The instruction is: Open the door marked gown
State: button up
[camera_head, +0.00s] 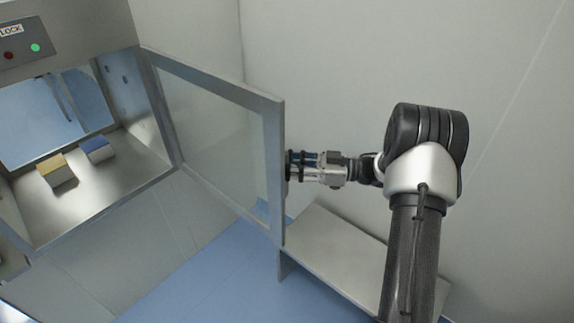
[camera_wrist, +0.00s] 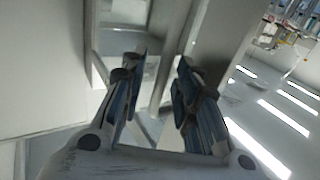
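A metal-framed door with a clear pane (camera_head: 222,135) stands swung wide open from the hatch chamber (camera_head: 120,178) in the head view. No "gown" marking is readable on it. My gripper (camera_head: 294,166) is at the door's outer free edge, on its right side, about mid-height. Whether it touches the door is hard to tell. In the wrist view the two blue-padded fingers of my gripper (camera_wrist: 160,72) stand apart, with a gap between them. Grey frame parts show beyond the gap. The door's handle is not clearly visible.
A yellow box (camera_head: 56,170) and a blue box (camera_head: 97,149) sit inside the chamber. A LOCK panel (camera_head: 22,42) with red and green lights is at the upper left. A metal bench (camera_head: 330,252) stands below my arm, by the plain wall (camera_head: 330,60). Blue floor (camera_head: 205,282) shows below the door.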

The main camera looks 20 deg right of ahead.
jog(key=v, duration=1.1)
jog(key=shift+s+d, duration=0.15)
jog(key=shift+d, duration=0.15)
jog(key=w+a+r+m+t+h, duration=0.2)
jog(key=w+r+t+h, duration=0.4)
jog(key=w+r, duration=0.5)
notch_tip(320, 180, up, 8)
jog(key=s+a+m+h+b, duration=0.1)
jog(key=s+m+h+b, duration=0.1)
jog(key=m+h, duration=0.65)
jog(key=s+a+f+g, duration=0.3)
jog(key=s+a+f, duration=0.1)
jog(key=s, duration=0.7)
jog(key=s+a+f+m+g+h+b, duration=0.1)
jog(key=s+a+f+g, duration=0.2)
jog(key=s, duration=0.9)
jog(key=s+a+f+m+g, duration=0.1)
jog(key=s+a+f+g, duration=0.2)
jog(key=s+a+f, duration=0.4)
jog(key=s+a, duration=0.2)
jog(key=s, duration=0.3)
jog(key=shift+s+a+g, duration=0.15)
jog(key=shift+a+g, duration=0.15)
jog(key=shift+g, duration=0.1)
